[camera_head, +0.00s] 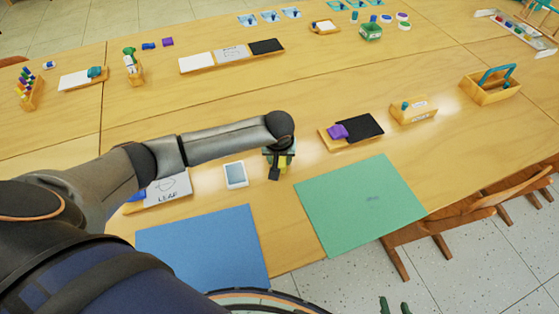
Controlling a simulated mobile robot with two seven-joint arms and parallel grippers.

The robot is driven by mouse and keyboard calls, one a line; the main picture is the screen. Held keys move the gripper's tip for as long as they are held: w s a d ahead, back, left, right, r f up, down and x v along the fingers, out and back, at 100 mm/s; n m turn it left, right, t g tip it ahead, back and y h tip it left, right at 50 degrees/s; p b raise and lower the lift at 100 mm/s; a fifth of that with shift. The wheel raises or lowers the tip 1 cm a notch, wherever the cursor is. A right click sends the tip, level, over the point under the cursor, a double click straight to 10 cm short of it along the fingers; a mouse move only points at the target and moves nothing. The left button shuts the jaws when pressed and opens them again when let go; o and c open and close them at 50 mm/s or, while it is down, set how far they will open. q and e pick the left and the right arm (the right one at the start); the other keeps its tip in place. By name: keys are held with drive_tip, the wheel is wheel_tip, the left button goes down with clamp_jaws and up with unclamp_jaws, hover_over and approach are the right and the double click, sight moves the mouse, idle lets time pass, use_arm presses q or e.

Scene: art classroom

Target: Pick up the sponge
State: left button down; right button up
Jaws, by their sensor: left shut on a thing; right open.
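My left gripper (278,168) is over the table in the middle of the head view, pointing down. It is shut on a small yellow and green thing, which looks like the sponge (287,161); the hand and wrist hide most of it. I cannot tell whether it touches the table. My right gripper (395,306) shows only as two green fingertips apart at the bottom edge. It is open, with nothing seen between the tips, well away from the sponge.
A white card (236,175) lies just left of the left gripper. A blue sheet (205,250) and green sheet (362,205) lie in front. A tray (352,143) with a purple eraser and wooden boxes stand right. Chairs (470,208) stand at the front edge.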

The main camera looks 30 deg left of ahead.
use_arm(q)
drive_tip(key=shift+r, duration=0.15)
drive_tip(key=shift+r, duration=0.25)
wheel_tip(320, 180, up, 2)
drive_tip(key=shift+r+p, duration=0.15)
drive_tip(key=shift+p, duration=0.15)
drive_tip(key=s+d+r+p, duration=0.1)
drive_tip(key=s+d+r, duration=0.3)
drive_tip(key=s+r, duration=0.6)
drive_tip(key=s, duration=0.3)
drive_tip(key=shift+s+p, duration=0.25)
drive_tip(key=shift+p, duration=0.15)
